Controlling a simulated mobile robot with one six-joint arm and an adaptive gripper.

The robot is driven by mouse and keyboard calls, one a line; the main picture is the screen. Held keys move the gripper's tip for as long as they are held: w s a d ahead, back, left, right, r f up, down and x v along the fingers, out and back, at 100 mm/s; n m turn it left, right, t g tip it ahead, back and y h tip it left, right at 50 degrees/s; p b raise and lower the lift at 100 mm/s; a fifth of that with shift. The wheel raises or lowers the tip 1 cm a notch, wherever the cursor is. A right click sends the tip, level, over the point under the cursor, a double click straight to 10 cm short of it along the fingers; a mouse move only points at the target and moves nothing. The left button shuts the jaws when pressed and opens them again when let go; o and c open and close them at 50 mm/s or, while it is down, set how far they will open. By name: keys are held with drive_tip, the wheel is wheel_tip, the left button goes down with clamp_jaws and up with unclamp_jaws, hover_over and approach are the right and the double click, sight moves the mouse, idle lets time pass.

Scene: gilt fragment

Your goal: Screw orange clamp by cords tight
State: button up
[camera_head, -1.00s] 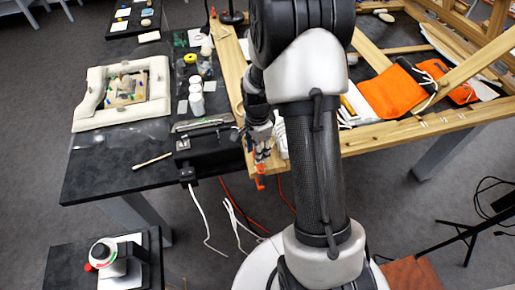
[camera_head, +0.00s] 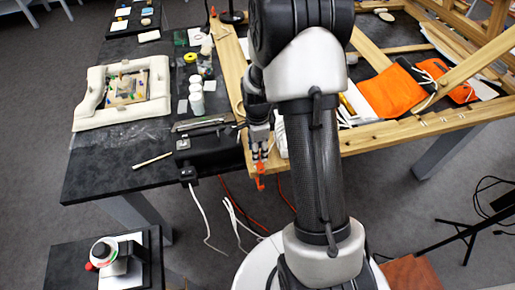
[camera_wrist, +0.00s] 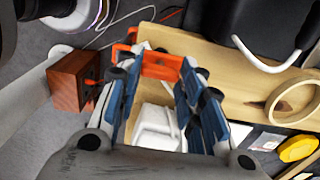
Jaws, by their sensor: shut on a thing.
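The orange clamp (camera_head: 260,183) hangs at the near corner of the wooden frame, above the loose cords on the floor. In the wrist view the orange clamp (camera_wrist: 160,66) shows between the tips of my blue-padded fingers. My gripper (camera_head: 259,158) points down at the clamp from above, and in the wrist view my gripper (camera_wrist: 156,72) is shut on it. Part of the clamp is hidden by the fingers. How tightly it grips the wood cannot be seen.
A white block (camera_wrist: 158,128) lies on the wood just beside the fingers. A black box (camera_head: 208,150) with a white cord (camera_head: 201,217) sits left of the clamp. The wooden frame (camera_head: 390,132) extends right, carrying an orange pouch (camera_head: 393,92). White bottles (camera_head: 196,98) stand further back.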

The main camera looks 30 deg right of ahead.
drive_tip(key=o, duration=1.1)
drive_tip(key=shift+c, duration=0.2)
drive_tip(key=shift+r, duration=0.1)
wheel_tip(320, 180, up, 12)
